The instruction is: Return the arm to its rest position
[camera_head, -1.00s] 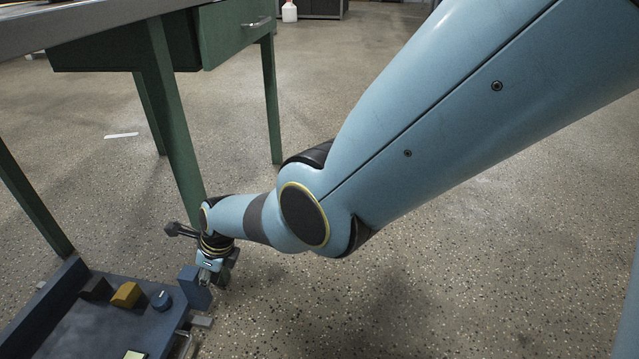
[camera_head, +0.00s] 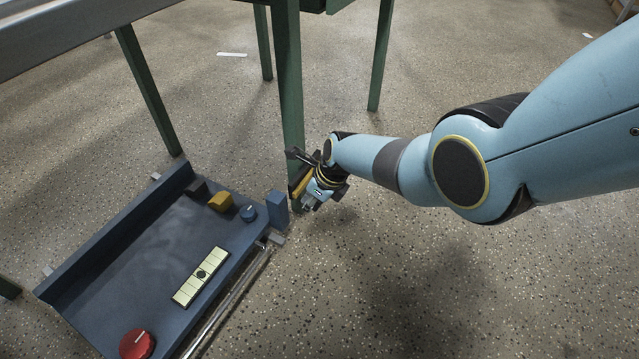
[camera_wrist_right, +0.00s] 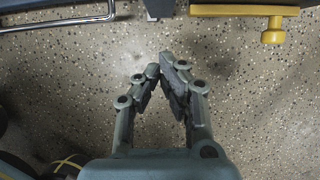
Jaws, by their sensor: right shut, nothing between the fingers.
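My right arm comes in from the right in the head view, light blue with black joints. Its gripper (camera_head: 310,203) hangs beside the green table leg, just right of the blue tray's corner, and is partly hidden by its own wrist. In the right wrist view the fingertips (camera_wrist_right: 164,70) meet with nothing between them, over speckled floor. My left gripper is not in view.
A blue tray (camera_head: 130,245) holds a red knob (camera_head: 137,343), a pale segmented panel (camera_head: 200,275), a yellow block (camera_head: 220,201) and a blue knob (camera_head: 248,212). A metal rail (camera_head: 228,308) runs along its edge. Green table legs (camera_head: 290,90) stand behind. Floor at right is clear.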

